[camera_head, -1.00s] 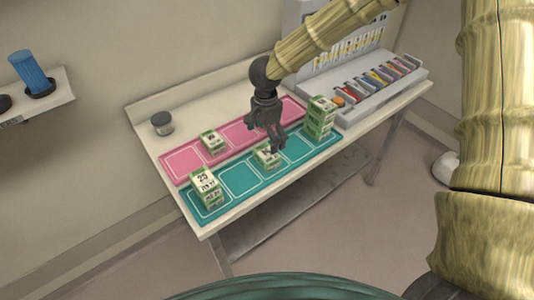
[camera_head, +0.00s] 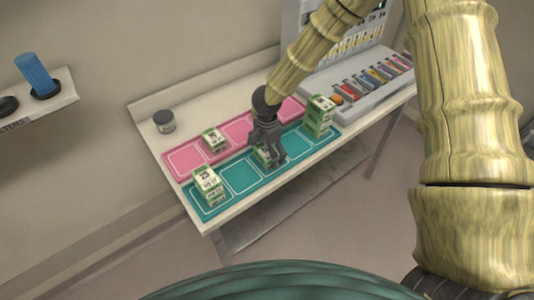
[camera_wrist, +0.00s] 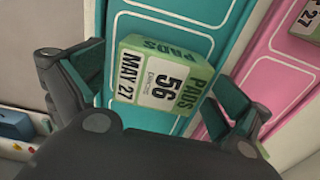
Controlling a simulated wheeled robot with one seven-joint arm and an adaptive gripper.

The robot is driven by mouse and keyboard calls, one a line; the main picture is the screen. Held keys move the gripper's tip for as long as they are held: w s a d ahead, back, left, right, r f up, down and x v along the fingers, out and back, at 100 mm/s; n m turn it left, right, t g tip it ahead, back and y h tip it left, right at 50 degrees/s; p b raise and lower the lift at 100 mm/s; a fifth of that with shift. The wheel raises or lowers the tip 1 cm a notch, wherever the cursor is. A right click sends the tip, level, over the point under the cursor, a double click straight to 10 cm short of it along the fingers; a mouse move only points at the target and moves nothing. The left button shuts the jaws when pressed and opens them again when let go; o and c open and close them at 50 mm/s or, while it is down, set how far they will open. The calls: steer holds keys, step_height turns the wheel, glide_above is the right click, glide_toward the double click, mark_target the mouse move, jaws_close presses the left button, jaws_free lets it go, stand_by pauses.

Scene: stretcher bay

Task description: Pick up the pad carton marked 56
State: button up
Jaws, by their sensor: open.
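The pad carton marked 56 (camera_wrist: 158,84) is a green and white box, also printed "PADS" and "MAY 27". It lies on the teal mat (camera_head: 241,176), where my gripper partly hides it in the head view (camera_head: 262,157). My gripper (camera_head: 268,158) is open and down over the carton.
A carton stack (camera_head: 208,186) stands at the teal mat's left end, a taller stack (camera_head: 319,116) at its right. A jar (camera_head: 164,121) and a tray of coloured items (camera_head: 365,84) are also on the table.

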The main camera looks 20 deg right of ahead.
steer(key=c, duration=1.2)
steer(key=shift+r, duration=0.1)
